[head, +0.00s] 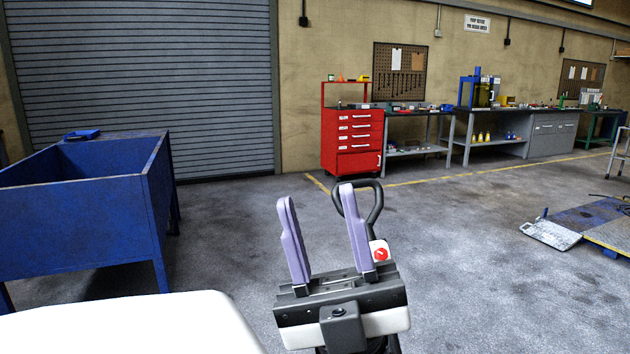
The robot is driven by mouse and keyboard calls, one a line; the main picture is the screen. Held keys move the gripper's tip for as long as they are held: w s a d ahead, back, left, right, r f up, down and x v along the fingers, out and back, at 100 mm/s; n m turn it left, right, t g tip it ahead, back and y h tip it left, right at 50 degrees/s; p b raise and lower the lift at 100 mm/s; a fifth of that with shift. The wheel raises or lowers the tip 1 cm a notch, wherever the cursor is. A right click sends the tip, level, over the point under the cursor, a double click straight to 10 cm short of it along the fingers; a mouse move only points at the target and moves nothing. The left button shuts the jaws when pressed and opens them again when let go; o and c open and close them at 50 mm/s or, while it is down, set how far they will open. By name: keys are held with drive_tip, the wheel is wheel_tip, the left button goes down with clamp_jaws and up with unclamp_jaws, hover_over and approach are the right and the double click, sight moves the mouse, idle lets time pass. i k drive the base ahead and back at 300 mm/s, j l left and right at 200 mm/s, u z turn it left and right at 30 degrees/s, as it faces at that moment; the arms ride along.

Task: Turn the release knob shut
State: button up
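My gripper (317,195) is in the lower middle of the head view, with its two purple fingers pointing up. The fingers are well apart, with only floor and background visible between them. A black loop handle (377,206) stands just behind and right of the right finger, which covers part of it. A round red knob (380,255) on a small white plate shows right beside the base of the right finger, below the loop. It appears to be the release knob; its turn position is too small to tell. My gripper hides whatever lies below the handle.
A blue open-topped bin (75,224) stands on the left. A red tool cabinet (352,135) and workbenches (405,113) line the back wall. A low blue platform (590,220) lies at the right. The grey floor between is clear.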

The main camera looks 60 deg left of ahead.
sight(381, 254)
drive_tip(key=u, duration=1.6)
